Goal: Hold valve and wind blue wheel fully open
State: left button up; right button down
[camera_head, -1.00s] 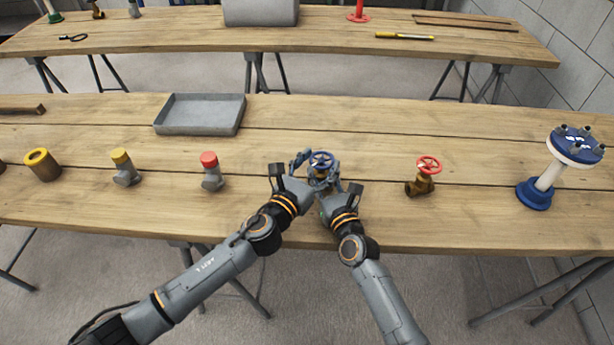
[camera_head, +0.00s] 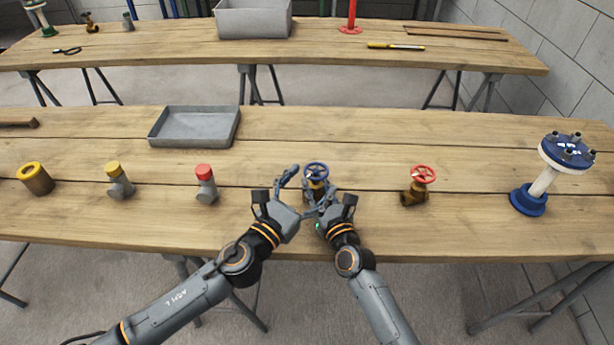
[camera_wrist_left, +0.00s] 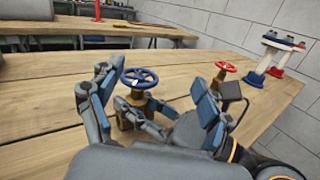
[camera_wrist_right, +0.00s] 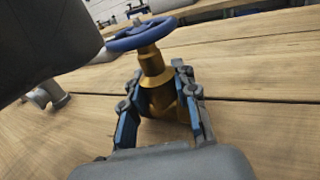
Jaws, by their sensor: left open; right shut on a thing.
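The valve has a brass body (camera_wrist_right: 158,92) and a blue wheel (camera_head: 316,170) on top. It stands upright on the near table. The blue wheel also shows in the left wrist view (camera_wrist_left: 139,77) and the right wrist view (camera_wrist_right: 142,33). My right gripper (camera_wrist_right: 160,100) is shut on the brass body, one finger on each side, below the wheel. My left gripper (camera_wrist_left: 155,95) is open and empty, just left of the wheel in the head view (camera_head: 290,190). Its fingers are apart from the wheel. Part of the brass body is hidden by my right gripper in the head view.
A red-wheeled valve (camera_head: 417,186) stands to the right, with a blue-and-white flanged pipe (camera_head: 548,172) beyond it. Red-capped (camera_head: 205,183) and yellow-capped (camera_head: 118,181) fittings stand to the left. A grey tray (camera_head: 195,127) lies behind. The table between the tray and the wheel is clear.

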pick_arm(q)
jog(key=d+r+m+g+h, duration=0.2)
jog(key=d+r+m+h, duration=0.2)
jog(key=d+r+m, duration=0.25)
jog(key=s+d+r+m+g+h, duration=0.45)
jog(key=d+m+g, duration=0.35)
jog(key=m, duration=0.3)
jog(key=m+g+y, duration=0.2)
jog(key=m+y, duration=1.4)
jog(key=y, duration=0.1)
send_near(315, 169)
jog(key=x, duration=0.8)
jog(key=shift+s, duration=0.1)
